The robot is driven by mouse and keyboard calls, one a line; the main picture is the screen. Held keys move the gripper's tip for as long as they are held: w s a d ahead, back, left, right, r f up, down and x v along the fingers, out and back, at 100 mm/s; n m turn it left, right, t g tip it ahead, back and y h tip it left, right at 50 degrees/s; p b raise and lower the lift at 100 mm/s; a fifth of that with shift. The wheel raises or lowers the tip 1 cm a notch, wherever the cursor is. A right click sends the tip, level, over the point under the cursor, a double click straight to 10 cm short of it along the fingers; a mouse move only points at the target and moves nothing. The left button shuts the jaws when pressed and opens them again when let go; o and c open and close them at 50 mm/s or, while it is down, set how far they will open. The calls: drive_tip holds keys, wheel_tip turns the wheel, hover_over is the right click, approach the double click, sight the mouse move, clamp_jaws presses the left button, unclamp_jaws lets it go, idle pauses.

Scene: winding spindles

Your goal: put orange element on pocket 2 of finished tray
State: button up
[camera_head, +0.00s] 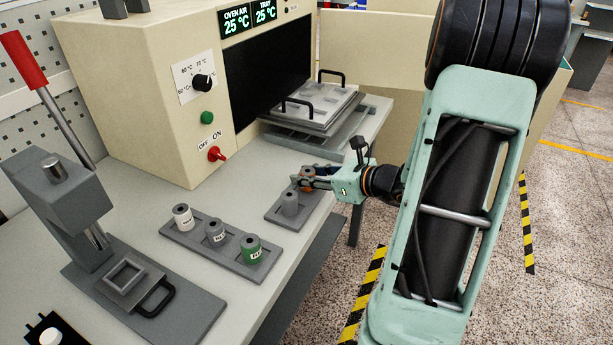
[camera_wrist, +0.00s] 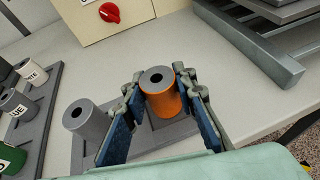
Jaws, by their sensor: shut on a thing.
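The orange element (camera_head: 306,174) is a short cylinder with a hole in its top. In the wrist view the orange element (camera_wrist: 165,103) stands upright between my two blue-padded fingers. My gripper (camera_head: 312,178) is shut on it, over the far pocket of a small grey tray (camera_head: 298,222). A square pocket edge shows around its base; I cannot tell whether it is fully seated. A plain grey cylinder (camera_head: 290,203) stands in the near pocket, and also shows left of my fingers in the wrist view (camera_wrist: 86,119). No label naming the tray is visible.
A longer grey tray (camera_head: 224,256) holds white (camera_head: 183,217), blue-labelled grey (camera_head: 215,233) and green (camera_head: 251,249) cylinders. An oven (camera_head: 180,90) with a stacked plate fixture (camera_head: 310,108) stands behind. A lever press (camera_head: 75,200) is at left.

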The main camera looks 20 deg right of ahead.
drive_tip(key=shift+f+b, duration=0.25)
drive_tip(key=shift+b, duration=0.05)
drive_tip(key=o, duration=1.2)
drive_tip(key=shift+r, duration=0.1)
drive_tip(key=shift+c, duration=0.2)
drive_tip(key=shift+s+d+r+p, duration=0.1)
drive_tip(key=shift+s+r+p, duration=0.1)
drive_tip(key=shift+r+p, duration=0.15)
drive_tip(key=v, duration=1.1)
drive_tip(key=shift+s+p, duration=0.25)
drive_tip(key=shift+p, duration=0.2)
drive_tip(key=shift+d, duration=0.15)
